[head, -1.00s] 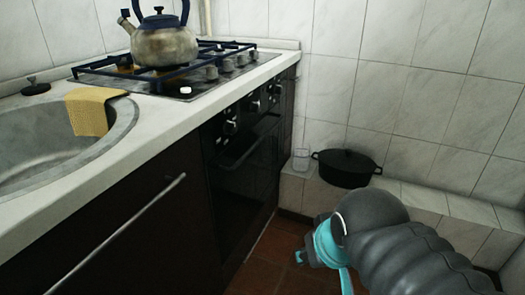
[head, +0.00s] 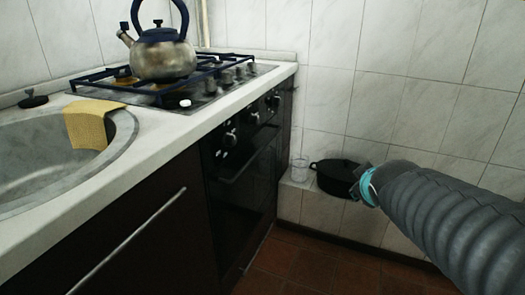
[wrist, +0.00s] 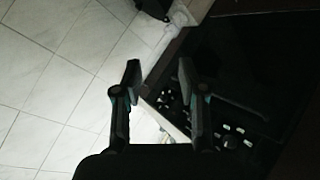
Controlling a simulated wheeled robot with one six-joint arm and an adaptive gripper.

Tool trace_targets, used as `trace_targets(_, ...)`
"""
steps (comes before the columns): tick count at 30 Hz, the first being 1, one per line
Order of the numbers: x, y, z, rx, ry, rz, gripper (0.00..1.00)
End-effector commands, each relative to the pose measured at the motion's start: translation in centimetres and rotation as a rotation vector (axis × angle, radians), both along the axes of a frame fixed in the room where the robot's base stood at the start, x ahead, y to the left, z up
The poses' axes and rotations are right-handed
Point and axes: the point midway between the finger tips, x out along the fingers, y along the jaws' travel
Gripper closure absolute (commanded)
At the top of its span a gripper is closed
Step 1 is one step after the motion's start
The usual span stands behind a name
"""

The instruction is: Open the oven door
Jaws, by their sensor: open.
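The oven (head: 240,185) is a black built-in unit below the hob, and its dark glass door is shut. The door's dark bar handle (head: 250,152) runs along its top, under a row of knobs (head: 252,118). In the wrist view the dark oven front (wrist: 235,55) fills the right side, with pale knob marks low down. My gripper (wrist: 160,78) is open and empty in the wrist view, its two fingers apart from each other. No contact with the handle shows.
A kettle (head: 163,52) sits on the hob (head: 195,88). A yellow cloth (head: 90,125) hangs over the sink edge. Floor before the oven is clear.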

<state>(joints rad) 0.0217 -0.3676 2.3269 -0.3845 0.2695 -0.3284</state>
Motion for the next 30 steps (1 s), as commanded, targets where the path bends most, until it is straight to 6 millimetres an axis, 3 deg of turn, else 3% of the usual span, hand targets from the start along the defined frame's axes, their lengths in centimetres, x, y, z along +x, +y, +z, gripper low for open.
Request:
trace_targets(1, 2.6, 0.2, 0.1, -0.066, -0.033, 0.068, 0.59)
trace_targets(6, 10.4, 2.6, 0.8, -0.282, -0.181, 0.339, 0.59)
trace_targets(13, 17.8, 8.4, -1.3, -0.524, -0.391, 0.749, 0.59)
trace_targets(16, 19.5, 11.0, -2.9, -0.592, -0.487, 0.918, 0.59)
trace_targets(21, 20.3, 14.4, -5.6, -0.647, -0.625, 1.131, 0.59)
trace_targets(30, 20.5, 16.7, -7.1, -0.663, -0.717, 1.250, 0.59)
